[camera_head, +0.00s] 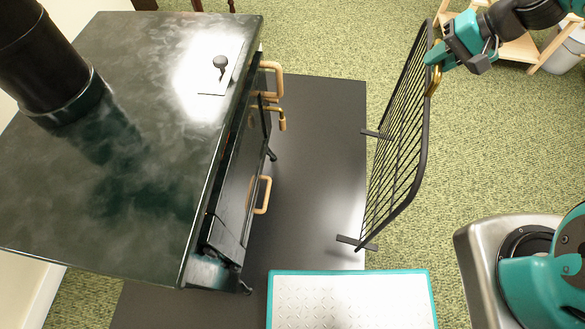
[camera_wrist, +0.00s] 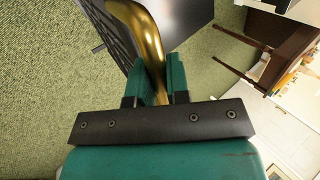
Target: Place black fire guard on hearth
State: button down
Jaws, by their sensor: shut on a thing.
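The black fire guard (camera_head: 401,150) is a barred mesh panel with feet, standing roughly upright at the right edge of the dark hearth (camera_head: 318,150). Its lower feet overlap the hearth's edge; I cannot tell whether they touch it. My gripper (camera_head: 434,60) is at the guard's upper end, shut on its brass handle. In the wrist view the brass handle (camera_wrist: 150,45) runs between the two teal fingers of my gripper (camera_wrist: 163,80), with part of the dark guard (camera_wrist: 112,35) behind it.
A dark stove (camera_head: 130,130) with a flue pipe stands left, on the hearth, its tan handles facing the guard. Wooden shelving (camera_head: 522,48) and a grey bin (camera_head: 562,55) are at the upper right. Green carpet (camera_head: 330,45) is open beyond the hearth.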

aim_at(310, 224)
jog(key=u, duration=0.45)
jog(key=k, duration=0.8)
jog(key=u, duration=0.45)
jog(key=i, duration=0.45)
